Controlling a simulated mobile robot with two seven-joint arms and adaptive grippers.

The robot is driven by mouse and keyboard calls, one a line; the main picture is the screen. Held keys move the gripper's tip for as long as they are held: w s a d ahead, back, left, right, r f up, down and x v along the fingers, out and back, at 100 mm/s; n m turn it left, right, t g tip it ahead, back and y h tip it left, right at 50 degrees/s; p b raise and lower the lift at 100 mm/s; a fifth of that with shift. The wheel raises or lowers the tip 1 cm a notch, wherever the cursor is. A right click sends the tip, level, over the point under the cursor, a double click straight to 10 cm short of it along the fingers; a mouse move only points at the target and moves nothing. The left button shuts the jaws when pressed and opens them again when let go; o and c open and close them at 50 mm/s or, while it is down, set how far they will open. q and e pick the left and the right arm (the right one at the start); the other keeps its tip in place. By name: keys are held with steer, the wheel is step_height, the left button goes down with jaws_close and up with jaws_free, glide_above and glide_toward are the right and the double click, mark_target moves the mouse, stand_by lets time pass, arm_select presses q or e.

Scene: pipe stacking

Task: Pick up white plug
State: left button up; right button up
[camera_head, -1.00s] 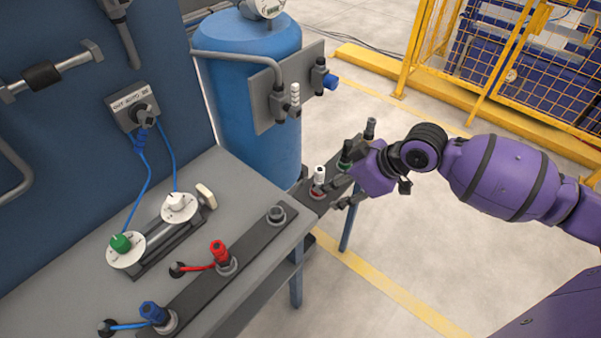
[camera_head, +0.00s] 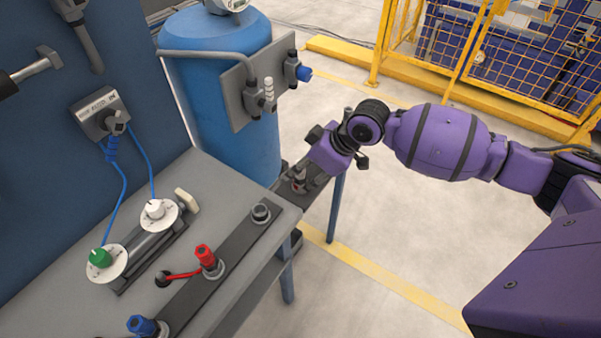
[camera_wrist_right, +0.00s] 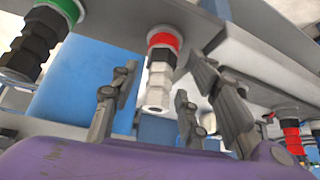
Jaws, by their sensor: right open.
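The white plug (camera_wrist_right: 158,82) with a red ring shows in the right wrist view, standing in a socket on a grey strip. In the head view it is mostly hidden behind my right gripper (camera_head: 302,178), which is at the far shelf beyond the workbench. In the right wrist view my right gripper (camera_wrist_right: 165,108) is open, with fingers on both sides of the plug. I cannot tell whether they touch it. A black plug with a green ring (camera_wrist_right: 30,45) stands to the left. My left gripper is not in view.
The workbench (camera_head: 225,188) holds a red plug (camera_head: 205,256), a blue plug (camera_head: 143,325), an empty socket (camera_head: 261,213) and two dials. A blue tank (camera_head: 215,65) stands right behind the shelf. Open floor lies to the right, with a yellow fence (camera_head: 450,50) behind.

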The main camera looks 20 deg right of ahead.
steer(key=c, duration=1)
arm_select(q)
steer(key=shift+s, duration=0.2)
arm_select(e)
jaws_close()
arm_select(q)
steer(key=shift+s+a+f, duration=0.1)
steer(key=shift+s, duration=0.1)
arm_select(e)
steer(key=shift+r, duration=0.2)
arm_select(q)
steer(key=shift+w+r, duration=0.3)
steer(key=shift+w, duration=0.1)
arm_select(e)
step_height(320, 180, up, 10)
steer(key=shift+f, duration=0.1)
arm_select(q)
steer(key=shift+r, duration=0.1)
